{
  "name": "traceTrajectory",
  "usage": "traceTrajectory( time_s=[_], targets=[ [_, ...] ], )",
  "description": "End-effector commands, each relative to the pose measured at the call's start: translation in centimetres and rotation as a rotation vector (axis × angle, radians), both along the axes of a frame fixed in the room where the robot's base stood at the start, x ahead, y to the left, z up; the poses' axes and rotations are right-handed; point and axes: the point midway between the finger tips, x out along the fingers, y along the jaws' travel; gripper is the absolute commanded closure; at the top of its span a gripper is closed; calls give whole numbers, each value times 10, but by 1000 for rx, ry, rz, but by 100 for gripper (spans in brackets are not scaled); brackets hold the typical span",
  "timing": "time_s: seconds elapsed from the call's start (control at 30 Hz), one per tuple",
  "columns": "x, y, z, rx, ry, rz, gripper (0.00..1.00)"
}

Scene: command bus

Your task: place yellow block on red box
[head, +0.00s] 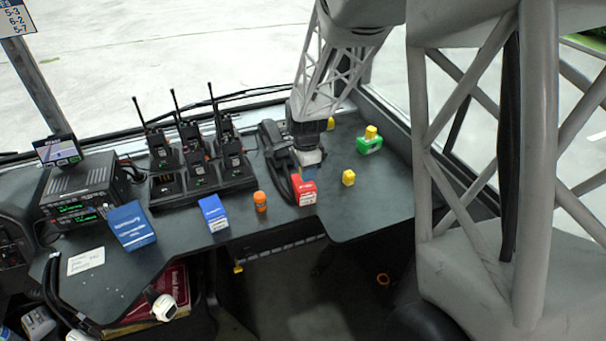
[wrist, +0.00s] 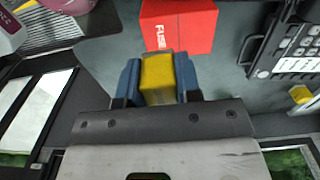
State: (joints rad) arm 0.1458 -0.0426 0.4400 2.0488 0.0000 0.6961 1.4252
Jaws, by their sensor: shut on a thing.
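A red box (head: 304,191) lies on the dark dashboard near its front edge; in the wrist view the red box (wrist: 180,25), marked with white lettering, is just beyond the fingertips. My gripper (head: 309,173) is just behind the red box in the head view. In the wrist view my gripper (wrist: 158,72) has its blue fingers shut on a yellow block (wrist: 157,80). The held block's far end appears to meet or overlap the box's near edge; I cannot tell whether they touch. In the head view the held block is hidden by the gripper.
Another yellow block (head: 348,177) sits right of the red box. A green box (head: 369,145) with a yellow block (head: 371,132) on it is farther right. An orange bottle (head: 260,201), a blue box (head: 214,213) and radios in a charger (head: 201,183) are left.

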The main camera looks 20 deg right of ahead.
Motion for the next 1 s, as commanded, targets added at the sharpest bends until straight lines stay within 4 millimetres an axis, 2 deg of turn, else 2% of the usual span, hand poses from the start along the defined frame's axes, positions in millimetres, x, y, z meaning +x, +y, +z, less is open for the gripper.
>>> traceTrajectory(
  time_s=[0.23,0.67,1.0],
  targets=[
    [21,-3,-2,0,-1,0,92],
    [23,-3,-3,0,0,0,92],
    [23,-3,-32,0,0,0,92]
  ],
)
